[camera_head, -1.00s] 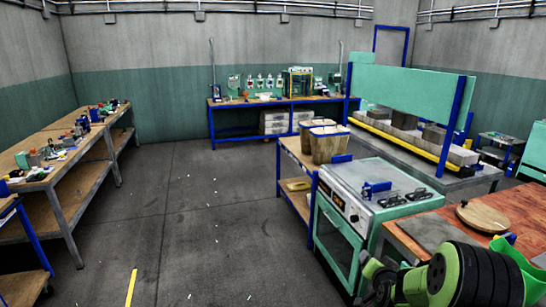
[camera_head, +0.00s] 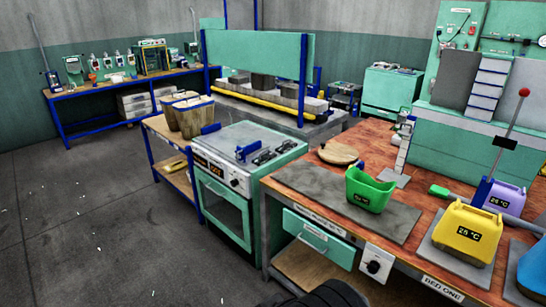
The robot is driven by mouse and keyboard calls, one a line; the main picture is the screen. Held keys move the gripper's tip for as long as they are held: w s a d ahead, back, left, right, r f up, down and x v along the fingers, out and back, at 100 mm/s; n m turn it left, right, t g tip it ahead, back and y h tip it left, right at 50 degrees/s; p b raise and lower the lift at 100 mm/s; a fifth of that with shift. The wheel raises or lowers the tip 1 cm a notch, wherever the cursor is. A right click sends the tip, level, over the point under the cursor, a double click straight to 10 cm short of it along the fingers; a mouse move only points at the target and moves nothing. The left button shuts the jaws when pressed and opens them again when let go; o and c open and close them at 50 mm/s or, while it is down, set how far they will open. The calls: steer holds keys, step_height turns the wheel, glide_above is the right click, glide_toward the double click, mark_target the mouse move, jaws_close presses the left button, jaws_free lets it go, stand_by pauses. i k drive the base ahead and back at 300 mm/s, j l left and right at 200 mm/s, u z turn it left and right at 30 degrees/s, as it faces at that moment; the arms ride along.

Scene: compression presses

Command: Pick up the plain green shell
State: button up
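A bright green open shell (camera_head: 370,191) sits on a dark grey mat (camera_head: 322,187) on the red-brown wooden bench at centre right. Its hollow top faces up and its near face carries a small dark marking, too small to read. My gripper is not in view. Only a dark rounded part, likely of my own arm, shows at the bottom edge, well below and nearer than the shell.
A round wooden board (camera_head: 338,153) lies behind the shell. A yellow unit (camera_head: 463,232) and a purple unit (camera_head: 505,198) with temperature displays stand to its right, near a red-knobbed lever (camera_head: 510,135). A green-sided oven (camera_head: 225,205) stands left of the bench. Floor at left is clear.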

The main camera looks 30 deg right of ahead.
mark_target(362, 190)
steer(key=z, duration=1.8)
steer(key=i+j+u, duration=0.1)
steer(key=i+u, duration=0.35)
steer(key=i, duration=1)
